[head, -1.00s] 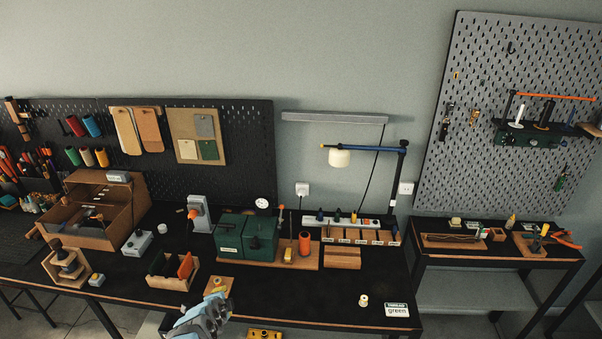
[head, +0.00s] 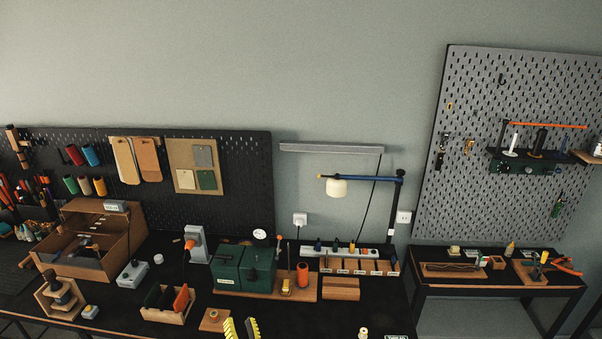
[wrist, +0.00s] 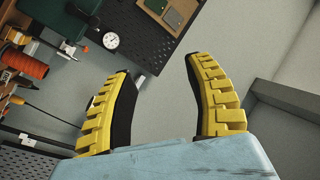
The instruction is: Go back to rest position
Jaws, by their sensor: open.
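My gripper (head: 241,328) shows at the bottom edge of the head view, with two yellow ridged fingertips pointing up. The wrist view shows both yellow-and-black fingers of my gripper (wrist: 165,105) spread apart, with nothing between them. It is open and empty. In the head view it is in front of the workbench (head: 290,318), just right of a small wooden block (head: 214,319). Most of my arm is below the picture.
A side table (head: 500,288) stands right. Pegboards (head: 225,150) line the wall. The bench's front right is mostly clear.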

